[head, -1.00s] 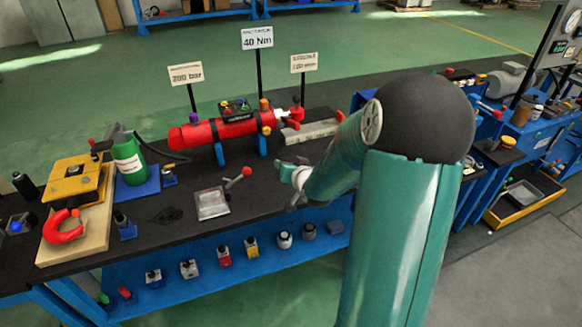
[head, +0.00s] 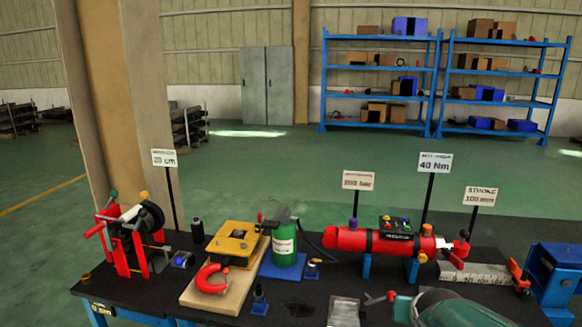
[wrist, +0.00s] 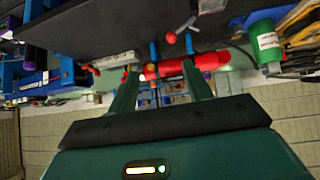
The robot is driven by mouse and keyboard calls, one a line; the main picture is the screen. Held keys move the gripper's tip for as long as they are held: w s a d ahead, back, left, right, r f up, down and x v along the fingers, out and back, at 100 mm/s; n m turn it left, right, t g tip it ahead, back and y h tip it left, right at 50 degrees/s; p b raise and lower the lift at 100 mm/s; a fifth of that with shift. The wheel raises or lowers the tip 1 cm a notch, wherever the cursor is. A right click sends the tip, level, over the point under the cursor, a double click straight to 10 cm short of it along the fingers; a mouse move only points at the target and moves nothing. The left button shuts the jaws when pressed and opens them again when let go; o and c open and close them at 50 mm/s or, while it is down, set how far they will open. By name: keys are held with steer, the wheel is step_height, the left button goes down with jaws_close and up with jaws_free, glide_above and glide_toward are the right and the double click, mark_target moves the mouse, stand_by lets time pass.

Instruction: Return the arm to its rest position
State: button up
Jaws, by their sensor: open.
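My arm (head: 462,312) shows only at the bottom right of the head view, a green link low in front of the bench. My gripper (wrist: 158,82) is in the wrist view, its two green fingers spread apart with nothing held between them. Past the fingertips, the red cylinder (wrist: 190,67) on the bench shows upside down. In the head view the same red cylinder (head: 385,241) lies on blue supports, apart from my arm. The fingertips are not clearly visible in the head view.
The dark bench (head: 230,300) holds a red reel device (head: 130,235), a yellow box (head: 234,240), a red clamp (head: 212,279), a green bottle (head: 285,245) and a steel block with a red-knobbed lever (head: 345,312). Sign posts rise behind. Blue shelves (head: 375,100) stand far back.

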steer(key=s+a+r+n+g+y, duration=0.1)
steer(key=s+a+r, duration=0.1)
steer(key=s+a, duration=0.3)
steer(key=s+a+r+n+g+y, duration=0.1)
steer(key=s+a, duration=0.4)
steer(key=s, duration=0.7)
steer(key=shift+a+r+n+g+y, duration=0.35)
steer(key=shift+r+n+g, duration=0.2)
steer(key=shift+r, duration=0.35)
